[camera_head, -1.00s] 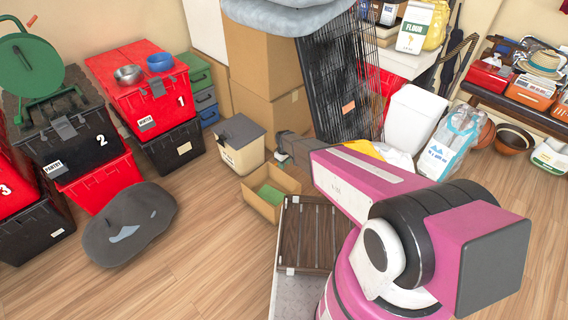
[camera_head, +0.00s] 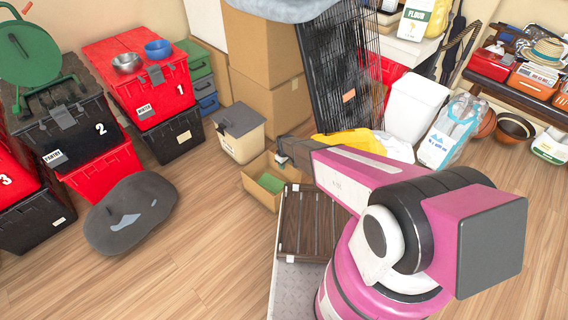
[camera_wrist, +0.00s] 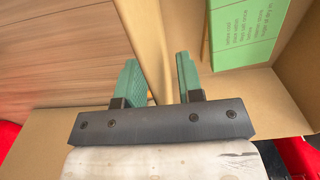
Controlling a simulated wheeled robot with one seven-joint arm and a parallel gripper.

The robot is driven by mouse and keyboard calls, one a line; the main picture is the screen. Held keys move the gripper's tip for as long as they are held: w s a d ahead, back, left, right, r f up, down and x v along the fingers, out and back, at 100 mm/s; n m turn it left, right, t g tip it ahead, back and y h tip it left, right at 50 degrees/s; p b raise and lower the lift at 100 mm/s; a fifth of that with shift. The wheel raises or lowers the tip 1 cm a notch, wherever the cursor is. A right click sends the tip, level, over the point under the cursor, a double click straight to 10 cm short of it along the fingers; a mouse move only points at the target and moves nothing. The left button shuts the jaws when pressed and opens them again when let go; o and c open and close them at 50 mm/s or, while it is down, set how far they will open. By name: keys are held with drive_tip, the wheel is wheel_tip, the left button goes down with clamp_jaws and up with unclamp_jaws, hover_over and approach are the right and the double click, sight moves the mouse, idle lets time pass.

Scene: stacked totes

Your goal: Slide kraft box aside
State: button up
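The kraft box (camera_head: 257,198) is an open-topped cardboard box on the wood floor, with a green item (camera_head: 270,183) inside. My gripper (camera_head: 283,160) is at the box's far right side in the head view, its fingers mostly hidden. In the wrist view, my gripper (camera_wrist: 157,72) has two green fingers spread apart, one on each side of a wall of the kraft box (camera_wrist: 152,35). I cannot tell whether either finger touches the cardboard. The green item (camera_wrist: 245,30) with printed text lies inside, right of the fingers.
A grey-lidded bin (camera_head: 240,143) stands close behind the box. A brown slatted crate (camera_head: 306,225) is just right of it. A black wire rack (camera_head: 340,75) and a white bin (camera_head: 413,110) stand behind. Open floor lies left and in front, with a dark grey cushion (camera_head: 130,212) farther left.

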clamp_jaws()
idle(1.4)
